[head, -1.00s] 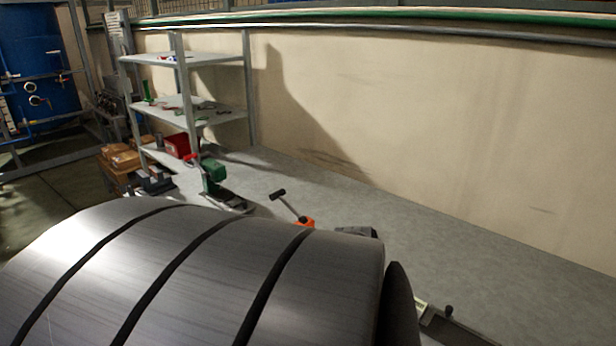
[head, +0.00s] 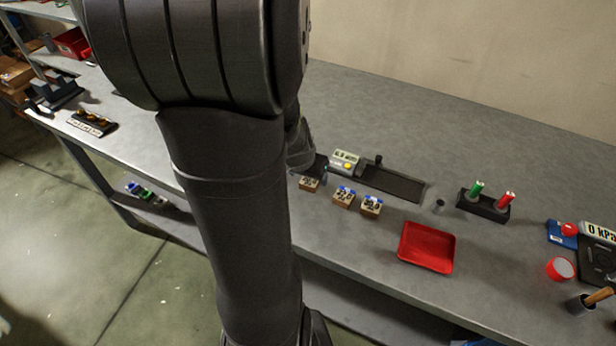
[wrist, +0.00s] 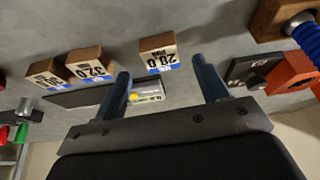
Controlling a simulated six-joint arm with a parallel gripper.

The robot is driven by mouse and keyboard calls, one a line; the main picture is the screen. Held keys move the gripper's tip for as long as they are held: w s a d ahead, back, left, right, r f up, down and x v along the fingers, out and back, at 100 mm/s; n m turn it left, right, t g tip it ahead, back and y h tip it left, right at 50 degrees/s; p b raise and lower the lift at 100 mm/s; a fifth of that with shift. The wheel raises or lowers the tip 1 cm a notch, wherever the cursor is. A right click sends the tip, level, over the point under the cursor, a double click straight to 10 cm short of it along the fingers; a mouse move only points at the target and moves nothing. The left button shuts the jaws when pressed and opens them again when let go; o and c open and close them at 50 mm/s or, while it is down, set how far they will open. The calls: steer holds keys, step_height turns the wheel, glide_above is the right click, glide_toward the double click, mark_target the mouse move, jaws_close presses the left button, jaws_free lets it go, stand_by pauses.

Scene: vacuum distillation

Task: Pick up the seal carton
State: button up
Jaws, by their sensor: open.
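Three small brown cartons with blue-and-white labels stand in a row on the bench: a left one (head: 309,185), a middle one (head: 344,197) and a right one (head: 371,206). In the wrist view they read 28.0 (wrist: 156,53), 32.0 (wrist: 88,67) and a third (wrist: 48,74) that looks like 30.0. My gripper (wrist: 160,66) is open and empty. In the wrist view the 28.0 carton appears between and just beyond its fingertips, not gripped. In the head view my gripper (head: 312,166) is by the left carton; my arm partly hides it.
A display unit with a yellow button (head: 344,161) and a dark plate (head: 392,184) lie behind the cartons. A red tray (head: 426,248) is to their right, with a rack of green and red pieces (head: 484,207) beyond. An orange tool (wrist: 292,72) shows in the wrist view.

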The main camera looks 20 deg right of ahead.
mark_target(310, 180)
steer(key=shift+x, duration=2)
steer(key=c, duration=1.1)
steer(key=shift+o, duration=0.2)
steer(key=shift+r, duration=0.1)
